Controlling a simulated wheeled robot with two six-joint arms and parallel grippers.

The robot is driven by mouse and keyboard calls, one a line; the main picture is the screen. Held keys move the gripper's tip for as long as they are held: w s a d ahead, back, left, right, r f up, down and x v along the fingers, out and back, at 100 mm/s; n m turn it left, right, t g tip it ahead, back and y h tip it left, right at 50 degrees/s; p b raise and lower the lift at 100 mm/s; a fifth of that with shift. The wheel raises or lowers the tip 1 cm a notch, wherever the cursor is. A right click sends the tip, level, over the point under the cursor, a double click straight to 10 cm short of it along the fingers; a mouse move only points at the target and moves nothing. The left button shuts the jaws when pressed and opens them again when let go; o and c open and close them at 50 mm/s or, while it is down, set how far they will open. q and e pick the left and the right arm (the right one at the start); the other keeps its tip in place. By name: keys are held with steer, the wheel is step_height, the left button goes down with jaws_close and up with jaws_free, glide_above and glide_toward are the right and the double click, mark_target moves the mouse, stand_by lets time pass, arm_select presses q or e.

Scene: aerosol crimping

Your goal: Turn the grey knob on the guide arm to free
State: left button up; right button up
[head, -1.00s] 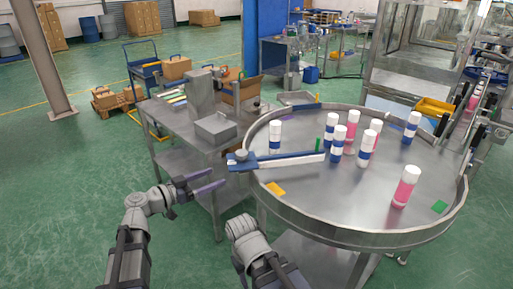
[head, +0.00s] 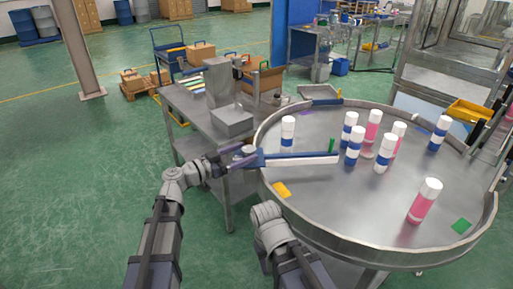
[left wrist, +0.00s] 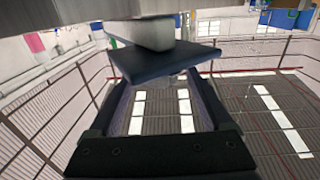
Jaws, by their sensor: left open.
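The guide arm (head: 300,159) is a long blue bar with a white side, reaching over the left rim of the round steel table. Its grey knob (head: 241,150) is at the bar's left end, partly hidden by my fingers. My left gripper (head: 236,157) is open, with its purple-lined fingers at the knob. I cannot tell whether they touch it. In the left wrist view, a dark blue plate (left wrist: 165,54) and a pale grey block (left wrist: 143,33) lie beyond my open fingers (left wrist: 158,90). My right arm shows at the bottom of the head view, but its gripper does not.
The round table (head: 330,212) holds several white-capped cans, blue-banded and pink (head: 421,206). A steel bench with a grey box (head: 232,122) stands behind my left gripper. A yellow patch (head: 282,189) lies near the table's left rim.

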mark_target(254, 148)
arm_select(q)
steer(key=shift+x, duration=2.6)
